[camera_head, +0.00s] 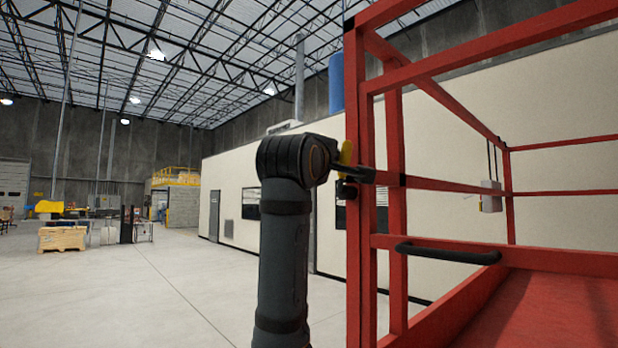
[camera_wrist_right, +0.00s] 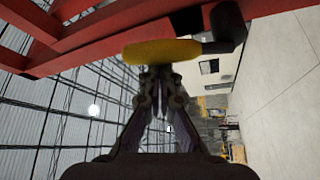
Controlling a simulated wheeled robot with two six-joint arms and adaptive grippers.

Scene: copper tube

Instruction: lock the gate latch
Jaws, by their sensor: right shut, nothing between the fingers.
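The yellow latch piece (camera_head: 346,152) is on the red gate post, seen small and partly covered by my right wrist. In the right wrist view the yellow piece (camera_wrist_right: 162,52) lies crosswise just beyond my right fingertips (camera_wrist_right: 160,76). A black round part (camera_wrist_right: 228,24) is beside it, against the red frame. My right gripper is shut and empty, with its tips at or very near the yellow piece; I cannot tell whether they touch. My left gripper is out of view.
The red gate frame (camera_head: 360,270) has rails and a black handle (camera_head: 447,254) on its right part. A red platform floor (camera_head: 560,315) lies beyond it. A pale building (camera_head: 240,180) stands behind. Open concrete floor (camera_head: 150,275) is at left, with a distant pallet load (camera_head: 62,238).

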